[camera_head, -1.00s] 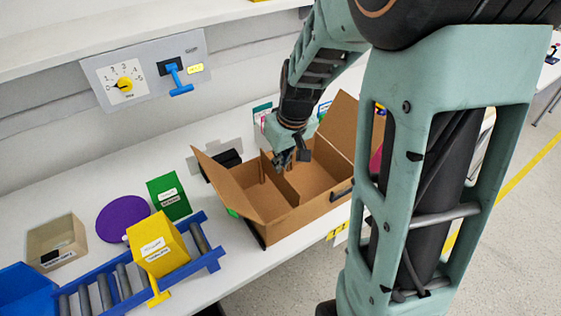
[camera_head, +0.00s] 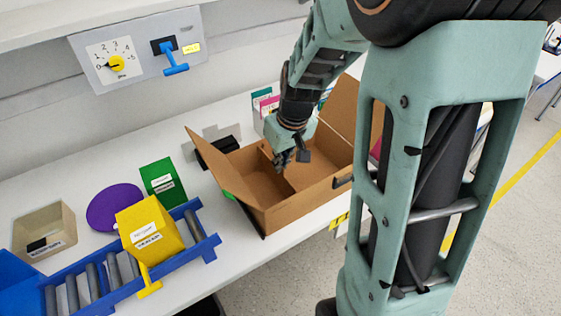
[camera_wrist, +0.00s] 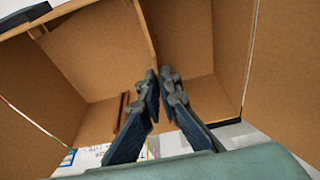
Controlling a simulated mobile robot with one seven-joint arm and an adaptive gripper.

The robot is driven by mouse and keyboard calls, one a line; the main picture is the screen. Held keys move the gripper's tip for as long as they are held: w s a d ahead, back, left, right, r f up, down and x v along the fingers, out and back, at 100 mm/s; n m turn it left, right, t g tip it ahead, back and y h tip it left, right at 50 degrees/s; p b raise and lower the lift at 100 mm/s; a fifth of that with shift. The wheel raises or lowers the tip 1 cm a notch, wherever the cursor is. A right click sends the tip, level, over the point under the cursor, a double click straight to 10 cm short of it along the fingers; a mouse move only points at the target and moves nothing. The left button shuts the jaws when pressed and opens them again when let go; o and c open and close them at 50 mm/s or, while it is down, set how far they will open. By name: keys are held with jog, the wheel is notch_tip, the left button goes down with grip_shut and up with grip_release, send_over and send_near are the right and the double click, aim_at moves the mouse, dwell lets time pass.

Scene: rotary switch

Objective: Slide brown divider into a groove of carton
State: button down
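The open brown carton (camera_head: 312,203) stands on the white bench with its flaps spread. The brown divider (camera_head: 281,179) is inside it, upright across the carton, and its lower part is hidden by the near wall. In the wrist view the divider (camera_wrist: 147,32) shows as a thin panel running from the top edge down to my fingertips. My gripper (camera_head: 287,158) reaches down over the carton. In the wrist view my gripper (camera_wrist: 159,73) has its fingertips close together on either side of the divider's edge. Whether the divider's edges sit in grooves cannot be told.
A blue roller conveyor (camera_head: 208,247) with a yellow box (camera_head: 150,235) stands at the left. A green box (camera_head: 161,184), a purple disc (camera_head: 113,207) and a tan bin (camera_head: 62,222) are behind it. A switch panel (camera_head: 140,47) is on the back wall.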

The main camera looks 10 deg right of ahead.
jog(key=shift+f, duration=0.15)
jog(key=c, duration=2.1)
grip_release()
jog(key=shift+w+a+r+p+v, duration=0.1)
jog(key=shift+w+p+v, duration=0.2)
jog(key=shift+p+v, duration=0.85)
jog(key=shift+w+a+r+p+v, duration=0.1)
jog(key=shift+w+p+v, duration=0.2)
jog(key=shift+p+v, duration=0.85)
jog(key=shift+w+a+p+v, duration=0.1)
jog(key=shift+w+p+v, duration=0.35)
jog(key=shift+v, duration=1.2)
jog(key=shift+s, duration=0.15)
